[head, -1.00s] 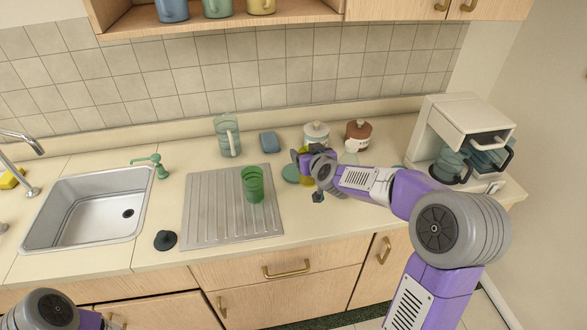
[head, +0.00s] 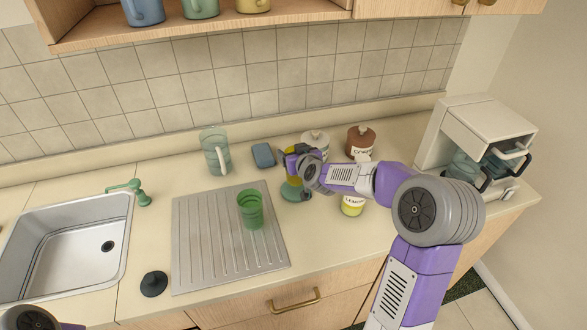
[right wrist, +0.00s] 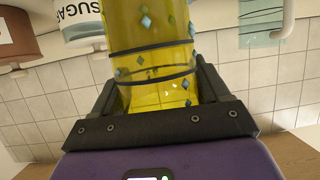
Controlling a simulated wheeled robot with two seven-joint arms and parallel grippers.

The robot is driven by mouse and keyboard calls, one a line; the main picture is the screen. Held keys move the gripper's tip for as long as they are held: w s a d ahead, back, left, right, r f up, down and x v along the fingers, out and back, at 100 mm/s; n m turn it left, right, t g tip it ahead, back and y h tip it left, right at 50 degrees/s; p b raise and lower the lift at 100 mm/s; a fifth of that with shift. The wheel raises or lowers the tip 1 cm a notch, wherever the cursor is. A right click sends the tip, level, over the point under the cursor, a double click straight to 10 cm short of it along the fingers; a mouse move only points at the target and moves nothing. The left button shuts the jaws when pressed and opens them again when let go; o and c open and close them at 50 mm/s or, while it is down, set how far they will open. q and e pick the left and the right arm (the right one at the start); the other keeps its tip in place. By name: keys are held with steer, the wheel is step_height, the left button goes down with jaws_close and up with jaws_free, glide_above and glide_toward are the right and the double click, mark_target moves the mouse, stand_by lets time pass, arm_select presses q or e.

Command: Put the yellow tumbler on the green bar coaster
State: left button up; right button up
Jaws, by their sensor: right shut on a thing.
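The yellow tumbler (right wrist: 150,62), see-through with blue diamond marks and dark bands, fills the middle of the right wrist view between my right gripper's fingers. My right gripper (head: 290,163) is shut on it. In the head view the tumbler (head: 293,181) is mostly hidden by the gripper and shows only as a small yellow patch. The green bar coaster (head: 290,193) lies on the counter right of the drainboard, partly covered by the tumbler and gripper. The tumbler appears over the coaster; I cannot tell whether they touch. My left gripper is out of view.
A green tumbler (head: 250,209) stands on the metal drainboard (head: 205,255). A lemon jar (head: 353,204) stands close right of the coaster, below my forearm.

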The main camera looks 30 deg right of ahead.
step_height(320, 180, down, 4)
steer(key=shift+r+b, duration=0.1)
steer(key=shift+b, duration=0.5)
steer(key=shift+w, duration=0.1)
steer(key=shift+a, duration=0.1)
steer(key=shift+f, duration=0.25)
steer(key=o, duration=1.7)
steer(key=shift+o, duration=0.2)
steer(key=shift+r, duration=0.25)
steer(key=v, duration=1.2)
